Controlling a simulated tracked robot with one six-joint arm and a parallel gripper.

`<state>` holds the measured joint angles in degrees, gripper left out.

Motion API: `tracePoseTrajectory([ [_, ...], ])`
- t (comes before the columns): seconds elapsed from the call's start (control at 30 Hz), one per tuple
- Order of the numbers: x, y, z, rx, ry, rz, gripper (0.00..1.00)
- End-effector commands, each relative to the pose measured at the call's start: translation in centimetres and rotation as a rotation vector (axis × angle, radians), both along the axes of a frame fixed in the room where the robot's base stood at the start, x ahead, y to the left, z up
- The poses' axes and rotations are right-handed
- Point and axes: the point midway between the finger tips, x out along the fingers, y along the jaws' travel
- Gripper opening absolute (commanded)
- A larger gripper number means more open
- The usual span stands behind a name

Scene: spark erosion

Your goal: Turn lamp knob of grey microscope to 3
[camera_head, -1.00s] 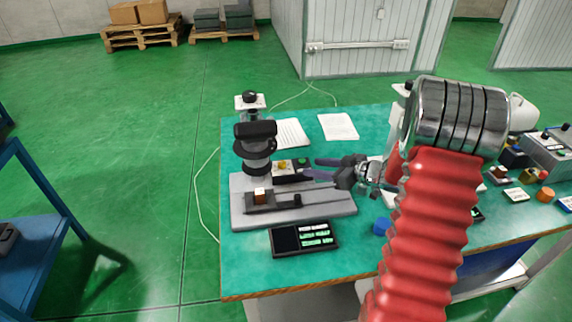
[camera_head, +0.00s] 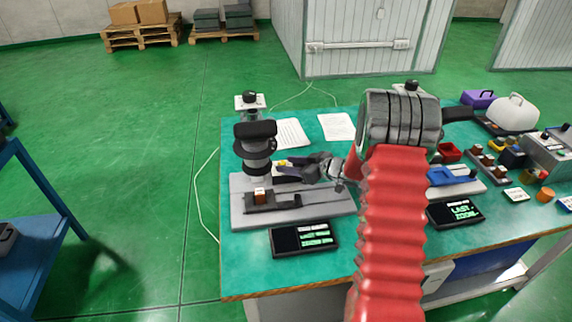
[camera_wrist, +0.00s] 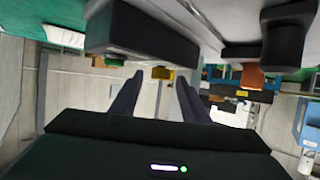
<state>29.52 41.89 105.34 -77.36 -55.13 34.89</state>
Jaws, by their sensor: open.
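The grey microscope (camera_head: 255,147) stands at the left end of the teal bench, on a wide grey base (camera_head: 240,216). My gripper (camera_head: 287,169) reaches in from the right, close to this box. Contact cannot be told.
A dark display (camera_head: 288,240) with green text lies in front of the base. Paper sheets (camera_head: 337,127) lie behind. A second display (camera_head: 455,214), a blue part (camera_head: 440,177) and a white rounded housing (camera_head: 512,113) are to the right. In the wrist view a dark block (camera_wrist: 150,32) is close to the fingers.

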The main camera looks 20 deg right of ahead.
Motion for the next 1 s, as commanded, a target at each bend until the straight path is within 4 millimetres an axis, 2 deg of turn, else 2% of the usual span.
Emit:
tracePoseTrajectory([
  [0.2,1.25,0.76,-0.59,0.001,0.0,0.0,0.42],
  [0.47,1.32,0.77,-0.59,0.0,-0.001,-0.001,0.42],
  [1.0,1.3,0.73,-0.58,0.0,-0.001,-0.001,0.05],
])
